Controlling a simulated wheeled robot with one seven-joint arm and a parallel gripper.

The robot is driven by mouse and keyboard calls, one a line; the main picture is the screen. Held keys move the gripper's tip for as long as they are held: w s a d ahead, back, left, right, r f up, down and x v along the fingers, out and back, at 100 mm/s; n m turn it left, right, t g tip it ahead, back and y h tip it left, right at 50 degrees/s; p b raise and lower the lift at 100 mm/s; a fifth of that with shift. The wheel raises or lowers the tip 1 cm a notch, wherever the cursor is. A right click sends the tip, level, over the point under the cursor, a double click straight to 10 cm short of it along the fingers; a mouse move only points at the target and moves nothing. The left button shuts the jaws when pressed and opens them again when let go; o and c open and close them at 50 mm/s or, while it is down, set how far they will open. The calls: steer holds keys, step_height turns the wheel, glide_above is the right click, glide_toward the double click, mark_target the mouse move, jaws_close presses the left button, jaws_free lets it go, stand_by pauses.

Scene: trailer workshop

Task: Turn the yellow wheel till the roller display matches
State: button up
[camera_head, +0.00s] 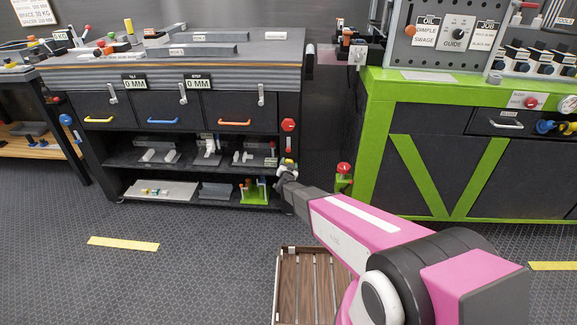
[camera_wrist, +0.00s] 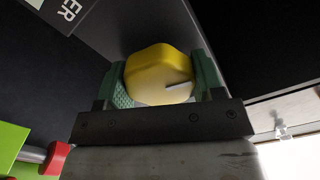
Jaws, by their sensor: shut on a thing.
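In the head view my gripper (camera_head: 288,168) is small, at the right end of the dark workbench, and the wheel there is mostly hidden. Two displays reading "0 MM", a left one (camera_head: 135,83) and a right one (camera_head: 198,83), sit on the bench front. I cannot tell which is the roller display. A label (camera_wrist: 68,10) ending in "ER" is cut off in the wrist view.
The dark workbench (camera_head: 200,140) holds drawers and shelves with small parts. A red button (camera_head: 288,125) is just above my gripper. A green-framed bench (camera_head: 375,140) stands right, with a red-topped part (camera_head: 344,168) at its side. A wooden slatted crate (camera_head: 290,285) lies on the floor.

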steer(key=shift+n, duration=0.8)
steer(key=o, duration=0.9)
steer(key=s, duration=1)
steer(key=shift+s+a, duration=0.2)
steer(key=shift+s, duration=0.2)
